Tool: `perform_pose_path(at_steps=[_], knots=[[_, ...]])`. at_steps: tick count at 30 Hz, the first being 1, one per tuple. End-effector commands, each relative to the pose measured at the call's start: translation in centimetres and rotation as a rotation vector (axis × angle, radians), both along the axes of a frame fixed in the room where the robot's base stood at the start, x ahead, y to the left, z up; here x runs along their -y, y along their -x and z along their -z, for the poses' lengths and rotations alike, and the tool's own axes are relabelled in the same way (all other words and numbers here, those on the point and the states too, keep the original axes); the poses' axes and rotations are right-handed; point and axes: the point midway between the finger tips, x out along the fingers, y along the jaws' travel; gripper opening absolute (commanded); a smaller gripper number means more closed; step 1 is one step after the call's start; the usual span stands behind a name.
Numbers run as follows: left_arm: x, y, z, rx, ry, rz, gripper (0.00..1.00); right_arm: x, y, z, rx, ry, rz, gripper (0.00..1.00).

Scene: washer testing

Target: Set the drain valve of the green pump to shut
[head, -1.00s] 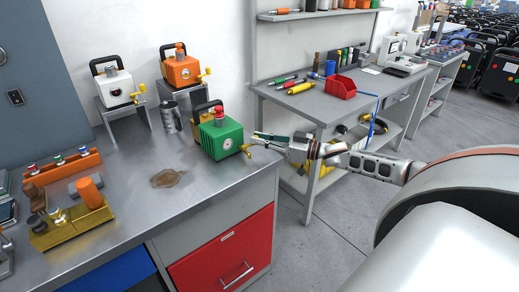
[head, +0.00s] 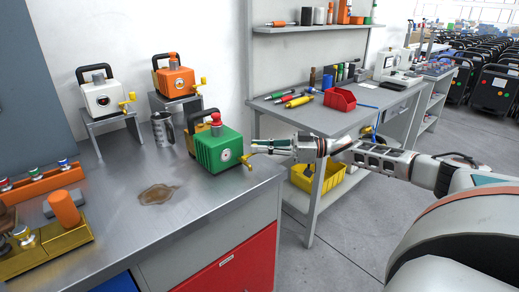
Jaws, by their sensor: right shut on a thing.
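My right gripper (head: 256,149) reaches in from the right and is shut on the yellow valve handle. The fingers hide part of the handle, so its exact angle is hard to tell. My left gripper is out of view.
A white pump (head: 103,98) and an orange pump (head: 175,78) stand on risers behind, with a metal mug (head: 162,128) between. A brown puddle (head: 157,194) lies on the bench. A grey side table (head: 325,119) with a red bin (head: 340,100) is behind my right arm.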

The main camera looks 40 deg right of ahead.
Motion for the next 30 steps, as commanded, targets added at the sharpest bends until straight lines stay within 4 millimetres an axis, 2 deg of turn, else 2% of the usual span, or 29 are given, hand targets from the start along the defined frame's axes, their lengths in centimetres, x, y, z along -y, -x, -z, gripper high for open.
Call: perform_pose_path(at_steps=[8,9,11,23,30], knots=[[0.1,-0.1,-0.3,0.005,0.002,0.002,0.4,-0.3,0.0,0.2,-0.002,-0.001,-0.005,0.0],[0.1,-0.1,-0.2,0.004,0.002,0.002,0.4,-0.3,0.0,0.2,-0.002,-0.001,-0.005,0.19],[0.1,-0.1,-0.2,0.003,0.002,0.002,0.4,-0.3,0.0,0.2,-0.002,-0.001,-0.004,0.31],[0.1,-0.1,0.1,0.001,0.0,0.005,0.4,0.2,0.3,0.1,-0.001,0.0,-0.001,0.31],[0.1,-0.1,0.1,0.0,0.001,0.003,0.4,2.9,2.8,0.3,-0.006,0.002,0.001,0.31]])
